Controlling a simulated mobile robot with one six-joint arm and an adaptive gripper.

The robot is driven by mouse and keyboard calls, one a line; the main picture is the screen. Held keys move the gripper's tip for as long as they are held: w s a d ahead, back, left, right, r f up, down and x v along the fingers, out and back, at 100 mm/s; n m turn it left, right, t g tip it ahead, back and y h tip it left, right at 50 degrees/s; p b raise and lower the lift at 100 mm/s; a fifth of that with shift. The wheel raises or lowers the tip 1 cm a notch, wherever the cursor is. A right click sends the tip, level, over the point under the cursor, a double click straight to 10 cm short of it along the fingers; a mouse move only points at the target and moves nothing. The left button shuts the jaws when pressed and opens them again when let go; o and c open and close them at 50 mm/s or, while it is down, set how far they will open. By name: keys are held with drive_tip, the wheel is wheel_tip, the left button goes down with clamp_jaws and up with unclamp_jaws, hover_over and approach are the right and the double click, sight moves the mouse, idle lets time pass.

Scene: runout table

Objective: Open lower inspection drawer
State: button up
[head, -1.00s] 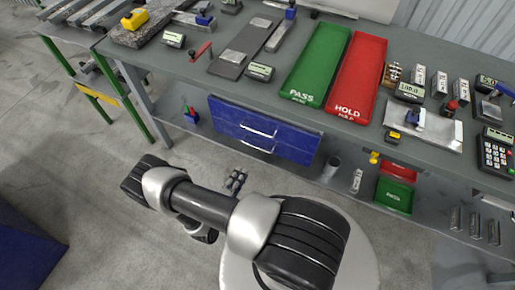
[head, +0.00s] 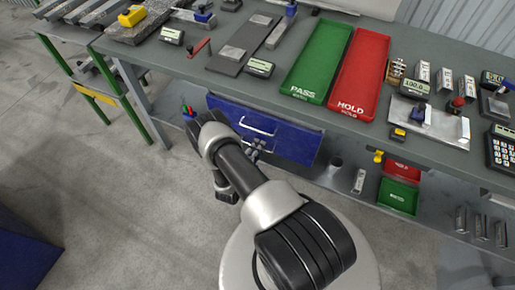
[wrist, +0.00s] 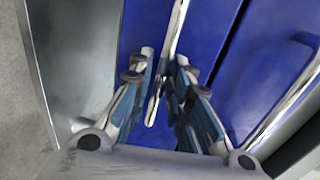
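The blue two-drawer unit (head: 295,140) hangs under the bench, both fronts looking shut. The upper drawer's bright bar handle (head: 257,126) shows in the head view; my arm and gripper partly cover the lower drawer front. My gripper (head: 254,150) is at the lower drawer in the head view. In the wrist view my gripper's fingers (wrist: 163,80) are apart, with the lower drawer's bar handle (wrist: 178,30) running between them. I cannot tell whether the fingers touch it. The upper handle (wrist: 290,100) lies to the right in the wrist view.
The bench top (head: 225,85) overhangs the drawers and carries a green PASS tray (head: 317,62), a red HOLD tray (head: 359,75) and gauges. A lower shelf (head: 345,195) holds small trays and parts. The concrete floor (head: 100,190) at left is clear.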

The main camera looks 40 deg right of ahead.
drive_tip(key=shift+d, duration=0.1)
drive_tip(key=shift+c, duration=0.3)
clamp_jaws()
idle(0.4)
